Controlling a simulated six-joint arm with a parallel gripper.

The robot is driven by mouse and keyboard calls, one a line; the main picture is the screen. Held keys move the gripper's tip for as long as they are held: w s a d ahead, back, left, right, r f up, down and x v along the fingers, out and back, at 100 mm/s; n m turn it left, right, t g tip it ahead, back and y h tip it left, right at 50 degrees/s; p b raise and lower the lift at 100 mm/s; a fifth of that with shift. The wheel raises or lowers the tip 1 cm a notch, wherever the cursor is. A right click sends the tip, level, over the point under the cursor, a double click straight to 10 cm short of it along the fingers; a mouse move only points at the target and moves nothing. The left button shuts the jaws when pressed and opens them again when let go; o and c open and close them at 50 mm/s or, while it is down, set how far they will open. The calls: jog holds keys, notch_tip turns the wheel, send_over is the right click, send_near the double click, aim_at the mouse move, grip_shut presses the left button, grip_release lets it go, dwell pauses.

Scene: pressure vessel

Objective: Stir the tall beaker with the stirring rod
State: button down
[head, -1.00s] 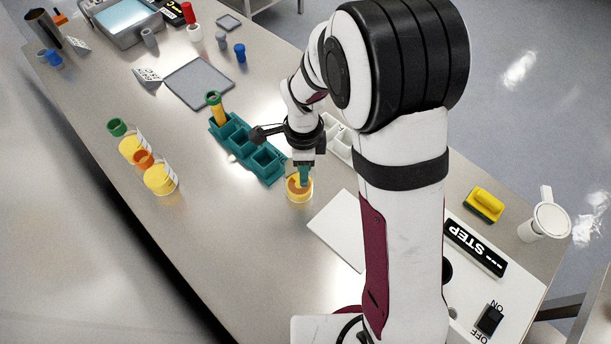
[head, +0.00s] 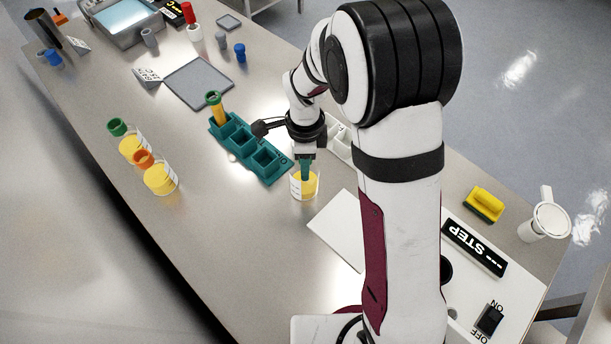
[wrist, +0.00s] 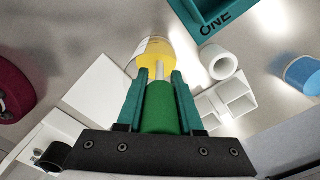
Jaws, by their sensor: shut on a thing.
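The tall beaker (head: 311,189), clear with yellow contents and a white label, stands on the bench in front of the teal rack. My gripper (head: 306,170) is directly above it, its teal fingers at the beaker's mouth. In the wrist view my gripper (wrist: 157,80) is shut on the green handle of the stirring rod (wrist: 160,108). The rod's pale shaft runs from the fingers toward the yellow beaker (wrist: 180,52). The shaft's tip is hidden, so its depth in the beaker cannot be told.
The teal rack (head: 270,164) is close behind, left of the beaker. A flat white plate (head: 338,228) lies in front, right. Two yellow-filled jars (head: 160,179) stand further left. A white tray (wrist: 236,96) and white tube (wrist: 218,62) are near the beaker.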

notch_tip(320, 180, up, 14)
jog(key=shift+f, duration=0.1)
dwell(0.7)
